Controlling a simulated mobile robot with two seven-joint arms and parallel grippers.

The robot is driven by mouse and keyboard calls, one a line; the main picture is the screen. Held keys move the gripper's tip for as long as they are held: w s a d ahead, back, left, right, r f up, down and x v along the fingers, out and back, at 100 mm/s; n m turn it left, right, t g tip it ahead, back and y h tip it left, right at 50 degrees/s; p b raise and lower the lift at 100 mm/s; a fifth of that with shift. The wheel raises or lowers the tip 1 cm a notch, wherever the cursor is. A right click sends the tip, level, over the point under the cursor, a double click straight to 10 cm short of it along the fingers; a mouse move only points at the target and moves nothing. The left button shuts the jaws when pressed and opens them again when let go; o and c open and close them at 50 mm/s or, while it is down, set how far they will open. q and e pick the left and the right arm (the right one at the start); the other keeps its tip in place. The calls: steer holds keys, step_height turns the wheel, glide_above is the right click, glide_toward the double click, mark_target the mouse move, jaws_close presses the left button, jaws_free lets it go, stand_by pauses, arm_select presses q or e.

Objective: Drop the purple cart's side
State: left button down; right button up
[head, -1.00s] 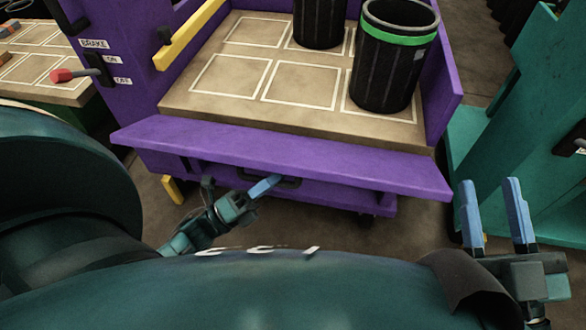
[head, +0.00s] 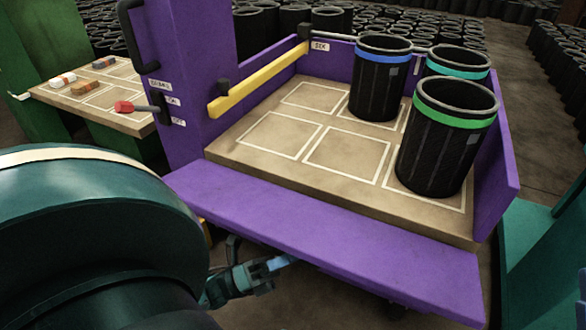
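The purple cart has a tan deck (head: 275,160) marked with white-outlined squares. Its front side panel (head: 330,235) is folded outward along the deck's front edge, so that edge stands open. Three black rubber sleeves stand upright on the deck: one with a blue band (head: 380,85), one with a teal band (head: 455,68) and one with a green band (head: 446,145). My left gripper (head: 282,262) is below the panel, its fingertips partly hidden by it; I cannot tell whether it touches anything. Only a bluish sliver, probably my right gripper (head: 581,300), shows at the right edge.
A yellow bar (head: 260,85) runs along the cart's left side. A side table (head: 95,95) with small blocks stands left. A teal structure (head: 535,260) stands close right. Many black sleeves fill the background.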

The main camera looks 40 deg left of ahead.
arm_select(q)
steer(key=shift+w+a+r, duration=0.1)
steer(key=shift+w+r, duration=0.1)
steer(key=c, duration=1.6)
jaws_free()
steer(key=shift+o, duration=1)
steer(key=shift+s+f, duration=0.1)
steer(key=shift+s, duration=0.1)
steer(key=v, duration=1.3)
steer(key=shift+f, duration=0.2)
